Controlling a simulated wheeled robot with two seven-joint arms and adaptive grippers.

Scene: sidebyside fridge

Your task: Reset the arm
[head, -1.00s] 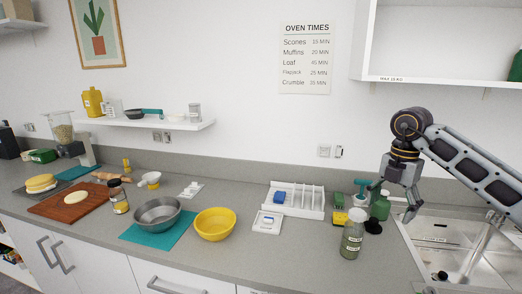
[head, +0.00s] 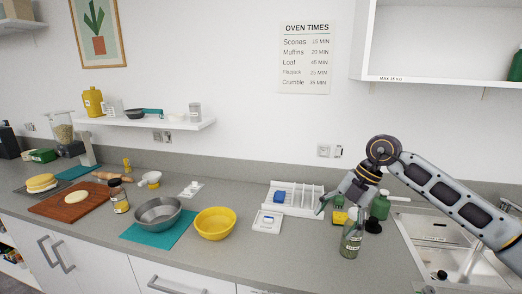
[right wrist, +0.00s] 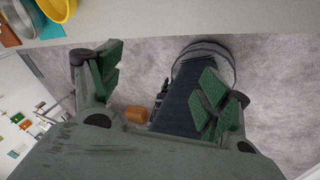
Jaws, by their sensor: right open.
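My right gripper (head: 338,208) is in the head view, reaching in from the right above the counter (head: 300,252). It shows in front of the white rack and next to the glass jar (head: 352,240). Its fingers are apart. In the right wrist view the gripper (right wrist: 160,88) has its green finger pads spread, with nothing between them. Beyond the fingers are the grey floor (right wrist: 265,75) and a dark part of my own body. Whether the gripper touches the jar cannot be told. My left gripper is in neither view.
A white rack (head: 302,194), a green bottle (head: 380,206) and the sink (head: 440,252) lie around the right arm. A yellow bowl (head: 215,224) and a metal bowl (head: 157,213) stand farther left. The counter's front middle is clear. A wall shelf (head: 430,79) hangs above.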

